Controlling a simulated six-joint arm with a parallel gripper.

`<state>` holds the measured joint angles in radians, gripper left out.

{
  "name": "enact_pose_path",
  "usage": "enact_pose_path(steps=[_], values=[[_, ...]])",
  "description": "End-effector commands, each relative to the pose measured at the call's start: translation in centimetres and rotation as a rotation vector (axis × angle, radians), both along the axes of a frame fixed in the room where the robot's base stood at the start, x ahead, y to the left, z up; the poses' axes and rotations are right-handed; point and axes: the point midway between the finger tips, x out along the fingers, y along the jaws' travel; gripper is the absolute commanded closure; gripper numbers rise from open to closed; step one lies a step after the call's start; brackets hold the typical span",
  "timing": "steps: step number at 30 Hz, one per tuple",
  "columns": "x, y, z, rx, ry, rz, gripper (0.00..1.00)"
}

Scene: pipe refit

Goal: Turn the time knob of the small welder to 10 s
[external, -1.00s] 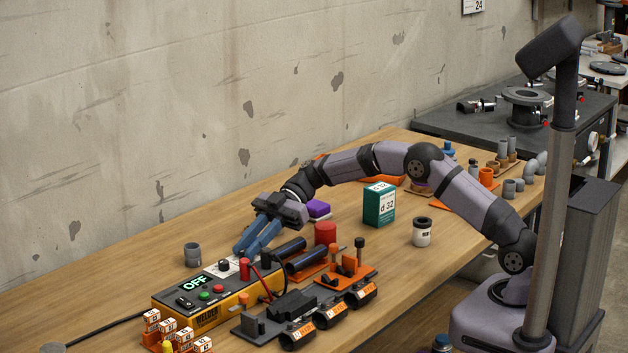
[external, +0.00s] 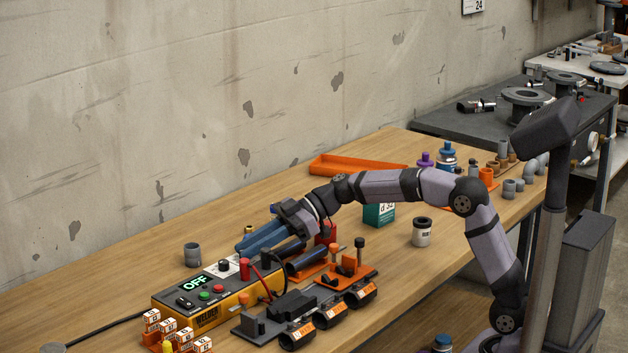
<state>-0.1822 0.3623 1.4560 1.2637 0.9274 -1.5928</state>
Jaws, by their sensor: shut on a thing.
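The small welder (external: 207,317) is a yellow box with a grey top at the front left of the table. Its display (external: 195,283) reads OFF. A black knob (external: 224,265) stands on a white scale plate on its top, clear of my fingers. My gripper (external: 243,248) reaches in low from the right, its blue fingers tilted down to the far right end of the welder's top. It is shut on what appears to be the time knob there, which the fingers hide. The setting of that knob cannot be read.
A red post (external: 245,268) and cable are close to my fingers. Dark pipes on an orange holder (external: 318,270) and a clamp with black fittings (external: 290,308) stand in front. A grey coupling (external: 192,254) stands behind the welder. The table at back left is clear.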

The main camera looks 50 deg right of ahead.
Motion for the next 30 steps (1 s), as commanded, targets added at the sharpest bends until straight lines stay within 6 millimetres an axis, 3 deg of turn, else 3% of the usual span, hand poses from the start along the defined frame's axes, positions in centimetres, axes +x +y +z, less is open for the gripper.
enact_pose_path(steps=[21,22,24,30], values=[[-0.09,-0.01,-0.12,-0.003,0.002,-0.056,1.0],[-0.09,-0.01,-0.12,-0.004,0.001,-0.056,0.74],[-0.08,-0.01,-0.11,-0.004,0.001,-0.056,0.62],[-0.08,0.02,-0.05,-0.002,0.0,-0.056,0.62]])
